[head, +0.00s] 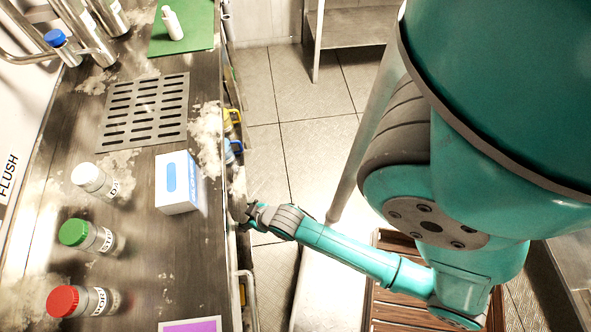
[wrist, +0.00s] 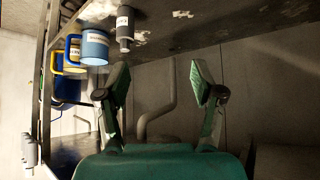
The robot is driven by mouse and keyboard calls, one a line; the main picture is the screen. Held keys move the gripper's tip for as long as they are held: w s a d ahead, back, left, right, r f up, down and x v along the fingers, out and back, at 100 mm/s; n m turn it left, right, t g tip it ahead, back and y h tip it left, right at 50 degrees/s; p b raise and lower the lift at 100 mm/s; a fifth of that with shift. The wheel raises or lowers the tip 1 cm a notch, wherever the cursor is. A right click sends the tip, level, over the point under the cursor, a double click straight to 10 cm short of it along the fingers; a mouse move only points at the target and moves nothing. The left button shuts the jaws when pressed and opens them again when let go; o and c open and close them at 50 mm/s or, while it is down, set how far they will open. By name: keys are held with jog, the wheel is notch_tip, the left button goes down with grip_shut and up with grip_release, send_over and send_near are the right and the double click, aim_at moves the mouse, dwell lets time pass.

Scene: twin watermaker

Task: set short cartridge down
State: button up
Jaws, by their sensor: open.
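My gripper (head: 250,214) is beside the counter's right edge in the head view, low and next to the white-and-blue box. In the wrist view my gripper (wrist: 160,84) has its two green-padded fingers spread wide with nothing between them. A small grey cylinder with a white label (wrist: 124,28) is ahead and to the left of the fingers, apart from them, by the dark surface with white crust. A second grey labelled cylinder (wrist: 29,150) is at the lower left. I cannot tell which of these, if either, is the short cartridge.
The counter (head: 140,235) holds a white-and-blue box (head: 175,183), a drain grate (head: 145,110), white-, green- (head: 90,237) and red-capped jars, and a white bottle (head: 172,24) on a green mat. A blue mug (wrist: 94,47) is near the left finger. Tiled floor is open beyond.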

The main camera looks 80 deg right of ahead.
jog(key=s+a+r+n+t, duration=0.1)
jog(key=s+a+r+t, duration=0.1)
jog(key=s+r, duration=0.3)
jog(key=s+a+r+n+t+y, duration=0.1)
jog(key=s+a+r, duration=0.3)
jog(key=r, duration=0.8)
jog(key=s+a+r+n+t+y, duration=0.1)
jog(key=s+a+r+t, duration=0.1)
jog(key=s+r, duration=0.6)
jog(key=shift+s+a+r+t, duration=0.15)
jog(key=shift+a+r+t, duration=0.35)
jog(key=shift+t, duration=0.4)
jog(key=shift+d, duration=0.1)
